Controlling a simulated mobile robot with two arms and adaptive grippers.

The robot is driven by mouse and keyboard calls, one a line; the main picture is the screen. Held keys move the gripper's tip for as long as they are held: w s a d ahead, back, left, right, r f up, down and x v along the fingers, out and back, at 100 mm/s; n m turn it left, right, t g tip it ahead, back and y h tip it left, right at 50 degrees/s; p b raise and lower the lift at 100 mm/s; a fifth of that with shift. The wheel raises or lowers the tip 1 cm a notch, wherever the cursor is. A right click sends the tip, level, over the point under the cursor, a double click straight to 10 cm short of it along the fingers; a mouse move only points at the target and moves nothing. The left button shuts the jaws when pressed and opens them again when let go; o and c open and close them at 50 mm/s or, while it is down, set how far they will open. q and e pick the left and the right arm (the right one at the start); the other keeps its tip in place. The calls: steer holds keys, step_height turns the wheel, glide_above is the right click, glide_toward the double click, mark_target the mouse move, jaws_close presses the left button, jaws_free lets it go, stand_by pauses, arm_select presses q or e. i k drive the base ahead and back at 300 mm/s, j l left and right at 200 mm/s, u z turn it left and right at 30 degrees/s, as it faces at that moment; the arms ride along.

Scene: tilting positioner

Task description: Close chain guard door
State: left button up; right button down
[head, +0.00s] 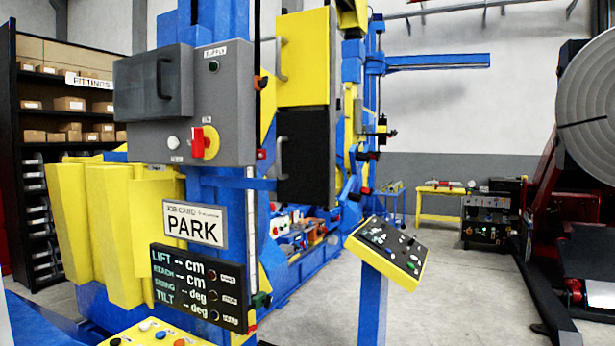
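A tall panel stands out beside the blue column in the middle of the head view. Its upper part is a yellow panel (306,60) with a grey handle on its left edge. Its lower part is a black panel (306,155) with a similar handle. It looks like a guard door, but no label on it names it as the chain guard door. It appears to stand at an angle to the column, and its hinge side is not clear. Neither of my grippers shows.
A grey supply box (222,110) with a red switch is left of the panel. Below it hang a PARK sign (195,224) and a readout board (197,287). A tilted button console (388,250) stands right of the panel. Grey floor (460,300) is clear further right.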

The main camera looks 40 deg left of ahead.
mark_target(145, 196)
steer(key=u, duration=1.3)
